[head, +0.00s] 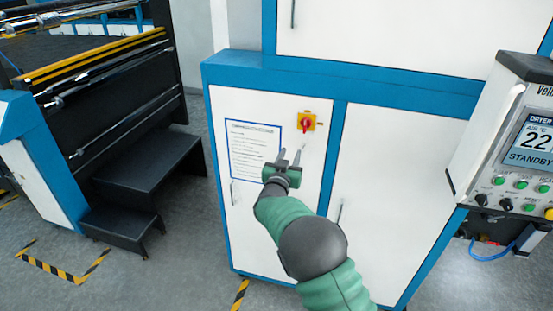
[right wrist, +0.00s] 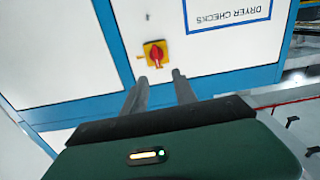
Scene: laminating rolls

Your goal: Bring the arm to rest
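My right gripper (head: 290,158) is raised in front of the white cabinet door (head: 255,220), just below and left of a red rotary switch on a yellow plate (head: 306,121). Its two fingers are apart with nothing between them. In the right wrist view, the fingers (right wrist: 161,85) point towards the cabinet, and the red switch (right wrist: 155,54) shows just beyond their tips, apart from them. The red knob's handle looks upright in the head view. My left gripper is not in view.
A dryer checks sheet (head: 254,150) is on the door. A control panel (head: 530,150) reading STANDBY stands at the right. Black steps (head: 150,170) and a roller machine (head: 100,80) are at the left. Grey floor (head: 185,235) is clear between the steps and cabinet.

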